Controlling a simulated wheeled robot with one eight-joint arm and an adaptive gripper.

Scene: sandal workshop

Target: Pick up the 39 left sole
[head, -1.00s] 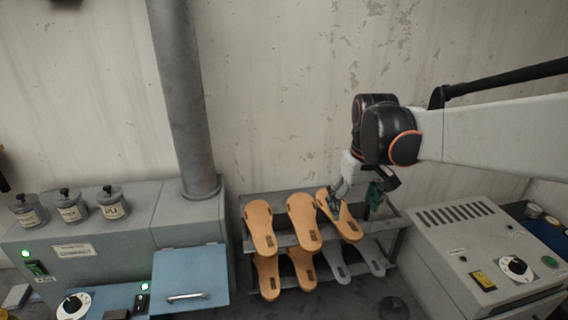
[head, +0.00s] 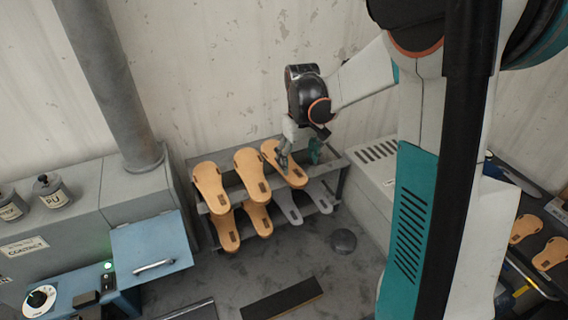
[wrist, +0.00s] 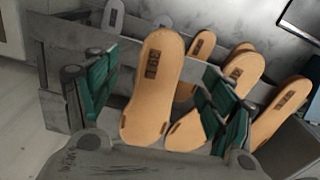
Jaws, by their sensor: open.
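Tan soles stand on a grey two-level rack (head: 335,165). The upper level holds a left sole (head: 211,188), a middle sole (head: 252,173) and a right sole (head: 291,172). My gripper (head: 300,155) is at the upper right sole, its fingers on either side. In the wrist view my gripper (wrist: 157,88) is open, with its green-padded fingers around this tan sole (wrist: 153,100), which leans upright between them.
Two tan soles (head: 228,232) and grey soles (head: 288,206) are on the lower level. A blue-lidded machine (head: 150,245) stands left of the rack, a grey machine (head: 375,165) to its right. More tan soles (head: 552,253) lie at the far right. The wall is close behind.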

